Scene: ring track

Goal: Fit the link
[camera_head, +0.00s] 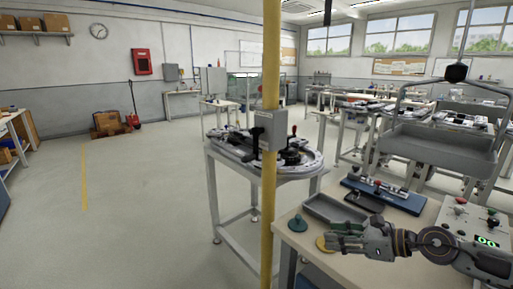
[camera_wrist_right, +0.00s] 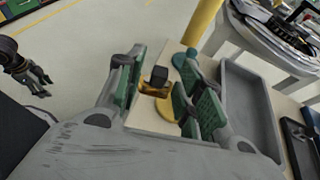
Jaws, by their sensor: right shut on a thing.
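My right gripper (camera_head: 334,241) is above the front bench, at the lower right of the head view. In the right wrist view its green-padded fingers (camera_wrist_right: 158,92) are shut on a small brass-coloured piece with a black block on top, which looks like the link (camera_wrist_right: 155,88). The head view does not show this piece clearly. The ring track (camera_head: 240,150) lies on a stand in the middle, apart from the gripper and partly behind a yellow post. My left gripper (camera_wrist_right: 35,78) shows only at the left of the right wrist view, with fingers spread and empty.
The yellow post (camera_head: 269,110) stands between the bench and the ring track. On the bench are a grey tray (camera_head: 330,213), a teal disc (camera_head: 297,223), a yellow disc (camera_head: 322,243), a blue fixture (camera_head: 405,200) and a control box (camera_head: 475,222).

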